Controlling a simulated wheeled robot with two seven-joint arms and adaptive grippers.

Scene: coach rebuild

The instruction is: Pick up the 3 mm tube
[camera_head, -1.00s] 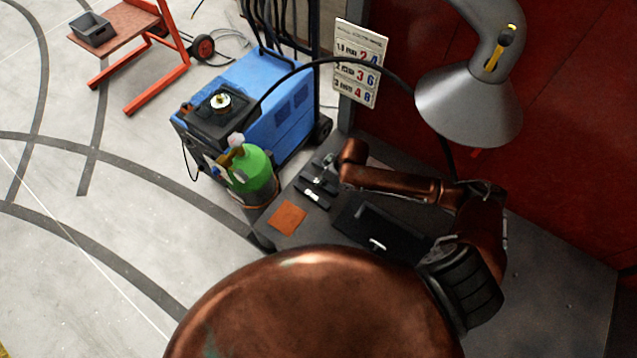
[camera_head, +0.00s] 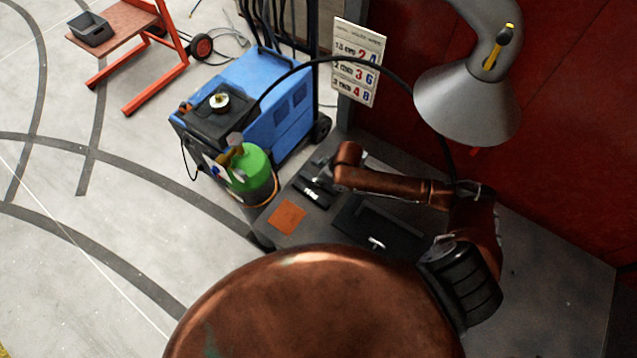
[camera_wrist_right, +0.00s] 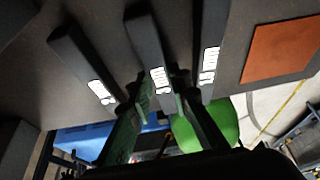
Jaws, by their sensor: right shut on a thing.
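Three dark, long tubes with white labels lie side by side on the grey bench in the right wrist view: a left one (camera_wrist_right: 75,60), a middle one (camera_wrist_right: 147,45) and a right one (camera_wrist_right: 212,30). My left gripper is out of view.
An orange square (camera_head: 287,217) and a black tray (camera_head: 375,232) holding a small light object lie on the bench (camera_head: 555,290). A green cylinder (camera_head: 255,172) and a blue machine (camera_head: 275,95) stand beyond its left edge. A lamp-like grey hood (camera_head: 468,105) hangs above.

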